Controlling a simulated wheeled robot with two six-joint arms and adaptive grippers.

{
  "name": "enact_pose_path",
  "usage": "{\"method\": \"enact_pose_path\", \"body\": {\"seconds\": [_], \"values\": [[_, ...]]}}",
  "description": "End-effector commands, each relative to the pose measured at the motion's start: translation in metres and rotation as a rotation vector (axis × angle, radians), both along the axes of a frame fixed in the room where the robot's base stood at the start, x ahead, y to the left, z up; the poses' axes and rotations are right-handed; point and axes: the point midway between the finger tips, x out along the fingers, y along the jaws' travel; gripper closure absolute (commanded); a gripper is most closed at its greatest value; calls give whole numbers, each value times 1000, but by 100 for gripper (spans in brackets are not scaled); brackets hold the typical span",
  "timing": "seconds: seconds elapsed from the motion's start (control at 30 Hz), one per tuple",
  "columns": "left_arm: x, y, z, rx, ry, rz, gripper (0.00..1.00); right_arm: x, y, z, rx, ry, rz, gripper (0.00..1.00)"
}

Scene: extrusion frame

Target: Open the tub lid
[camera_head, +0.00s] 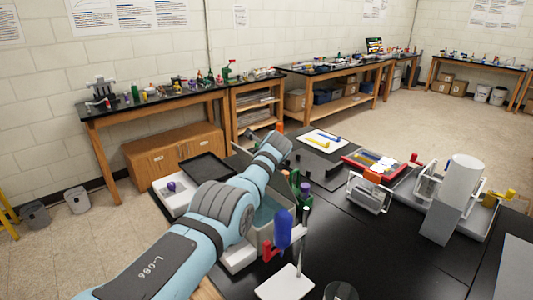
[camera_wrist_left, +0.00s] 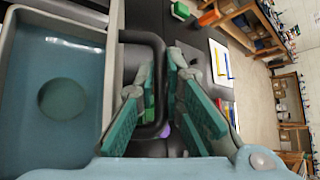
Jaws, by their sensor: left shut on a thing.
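A grey tub (camera_wrist_left: 111,75) with a blue-teal inside fills the left of the left wrist view. A round darker green patch shows on its floor. The tub (camera_head: 235,258) is partly hidden behind my left arm in the head view. A dark bent bar handle (camera_wrist_left: 158,62) runs beside the tub's right wall. My left gripper (camera_wrist_left: 160,112) has its green-padded fingers on both sides of this bar and is shut on it. Its fingers are hidden by the arm in the head view. The lid itself cannot be made out clearly. My right gripper is not in view.
A blue-handled tool (camera_head: 283,230) stands upright near a white plate (camera_head: 285,285) right of the arm. A black tray (camera_head: 205,168) lies left of the arm. A white cylinder (camera_head: 461,182) stands at right. The black tabletop (camera_head: 375,235) is clear mid-right.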

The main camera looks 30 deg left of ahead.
Motion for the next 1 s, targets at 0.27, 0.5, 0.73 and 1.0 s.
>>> {"method": "enact_pose_path", "body": {"seconds": [0.27, 0.5, 0.73, 1.0], "values": [[0, 0, -1, 0, 2, 1, 82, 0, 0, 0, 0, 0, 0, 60], [1, -2, 0, 0, 1, -1, 82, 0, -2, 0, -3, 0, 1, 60], [-5, -6, 4, 1, -2, 1, 82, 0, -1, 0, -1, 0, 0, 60], [-44, -37, 3, -2, 2, -4, 82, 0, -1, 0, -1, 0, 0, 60]]}}
